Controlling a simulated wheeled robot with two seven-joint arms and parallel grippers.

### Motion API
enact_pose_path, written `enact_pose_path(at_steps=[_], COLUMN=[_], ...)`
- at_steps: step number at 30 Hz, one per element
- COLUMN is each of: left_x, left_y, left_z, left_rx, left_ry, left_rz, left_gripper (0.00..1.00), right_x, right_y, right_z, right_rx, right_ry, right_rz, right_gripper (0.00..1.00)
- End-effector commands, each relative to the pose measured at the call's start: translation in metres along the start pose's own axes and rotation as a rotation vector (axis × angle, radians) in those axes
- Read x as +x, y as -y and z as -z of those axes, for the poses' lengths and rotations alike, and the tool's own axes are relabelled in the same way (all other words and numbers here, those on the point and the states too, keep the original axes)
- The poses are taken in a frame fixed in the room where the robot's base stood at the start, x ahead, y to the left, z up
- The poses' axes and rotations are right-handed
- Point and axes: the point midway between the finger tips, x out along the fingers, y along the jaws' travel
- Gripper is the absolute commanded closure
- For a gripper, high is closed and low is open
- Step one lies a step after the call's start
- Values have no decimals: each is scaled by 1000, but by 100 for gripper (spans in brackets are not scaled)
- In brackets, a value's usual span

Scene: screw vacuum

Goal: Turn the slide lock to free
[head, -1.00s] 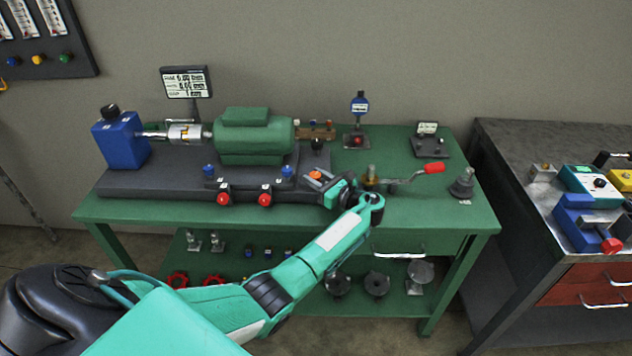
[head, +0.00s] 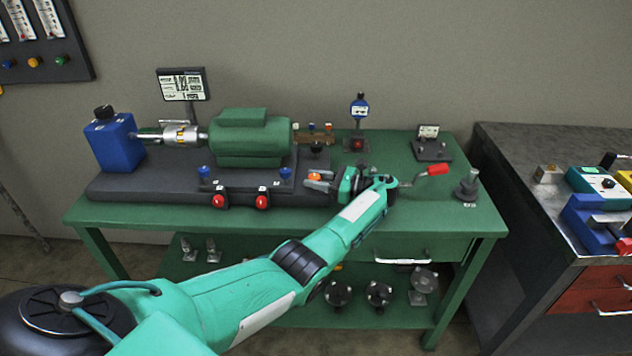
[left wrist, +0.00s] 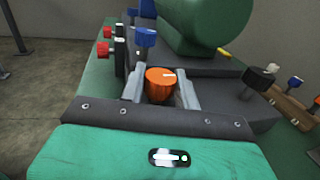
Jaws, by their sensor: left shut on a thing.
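The slide lock appears to be the orange round knob (head: 315,177) with a white pointer line, at the right end of the dark machine base. It shows large in the left wrist view (left wrist: 159,87), where its white line points to the right. My left gripper (head: 326,181) reaches it from the right in the head view. Its two grey fingers (left wrist: 160,90) stand on either side of the knob, shut on it. The knob's lower part is hidden by the gripper body. My right gripper is not in view.
A green motor (head: 250,138) and a blue block (head: 114,142) sit on the base (head: 140,185). Red knobs (head: 261,202) and blue knobs line its front edge. A black knob (head: 316,148) stands behind the gripper, a red-handled crank (head: 437,170) to its right.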

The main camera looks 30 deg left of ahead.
Motion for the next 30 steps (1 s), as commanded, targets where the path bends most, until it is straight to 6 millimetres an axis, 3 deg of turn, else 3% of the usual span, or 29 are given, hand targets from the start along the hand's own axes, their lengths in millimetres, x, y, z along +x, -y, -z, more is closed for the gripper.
enact_pose_path(at_steps=[12,13,16,25,30], left_x=[0,0,0,-1,-14], left_y=[0,0,0,0,0], left_z=[0,0,0,0,2], left_rx=[0,0,0,0,1], left_ry=[0,0,0,0,0], left_rz=[-5,-5,-5,-4,-3], left_gripper=[91,64,47,47,47], right_x=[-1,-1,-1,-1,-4], right_y=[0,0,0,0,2], right_z=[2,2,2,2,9], right_rx=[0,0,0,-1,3], right_ry=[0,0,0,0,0], right_rz=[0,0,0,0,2], right_gripper=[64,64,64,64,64])
